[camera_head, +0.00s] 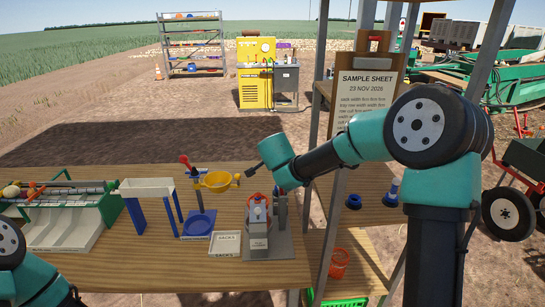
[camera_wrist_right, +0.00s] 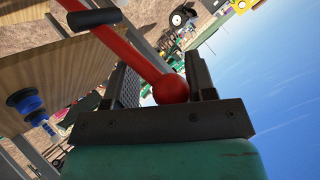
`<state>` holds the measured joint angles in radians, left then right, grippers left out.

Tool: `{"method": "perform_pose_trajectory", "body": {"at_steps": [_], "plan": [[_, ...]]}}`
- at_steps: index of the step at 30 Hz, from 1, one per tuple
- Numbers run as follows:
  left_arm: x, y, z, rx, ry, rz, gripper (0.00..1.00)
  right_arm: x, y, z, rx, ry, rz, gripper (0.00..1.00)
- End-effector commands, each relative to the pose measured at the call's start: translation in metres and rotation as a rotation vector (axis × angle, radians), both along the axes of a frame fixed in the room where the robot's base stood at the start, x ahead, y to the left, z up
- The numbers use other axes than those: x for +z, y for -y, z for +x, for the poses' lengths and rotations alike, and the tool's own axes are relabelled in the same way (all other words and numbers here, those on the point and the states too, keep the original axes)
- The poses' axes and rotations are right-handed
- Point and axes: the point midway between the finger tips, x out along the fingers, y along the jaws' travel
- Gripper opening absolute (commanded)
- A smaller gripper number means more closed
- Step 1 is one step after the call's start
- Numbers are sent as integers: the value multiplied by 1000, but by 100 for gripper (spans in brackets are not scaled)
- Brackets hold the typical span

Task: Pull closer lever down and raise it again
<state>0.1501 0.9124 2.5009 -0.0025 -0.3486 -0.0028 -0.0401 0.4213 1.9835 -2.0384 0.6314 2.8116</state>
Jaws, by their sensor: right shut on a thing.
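A red lever (camera_wrist_right: 122,45) with a round red knob (camera_wrist_right: 172,89) crosses the right wrist view from the upper left. My right gripper (camera_wrist_right: 160,70) is shut on the knob, which sits between its two dark fingers. My wrist hides some of the area there. My left gripper is out of view.
A green-framed roller machine (camera_head: 110,208) is at left. A metal post (camera_head: 322,110) and sample sheet (camera_head: 365,92) rise behind my right arm.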

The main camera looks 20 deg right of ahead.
Motion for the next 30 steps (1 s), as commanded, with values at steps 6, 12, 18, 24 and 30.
{"method": "perform_pose_trajectory", "body": {"at_steps": [6, 12, 18, 24, 30], "plan": [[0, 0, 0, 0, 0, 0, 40, -7, -2, -2, 1, -13, 7, 8], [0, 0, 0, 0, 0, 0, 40, -5, -1, -1, 0, -10, 4, 70], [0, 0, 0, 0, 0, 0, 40, -3, -1, -1, 0, -5, 2, 76], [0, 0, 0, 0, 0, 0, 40, 0, -1, -3, 0, -4, 2, 76], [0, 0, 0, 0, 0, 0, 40, 12, -7, -17, 0, -1, 1, 76]]}}
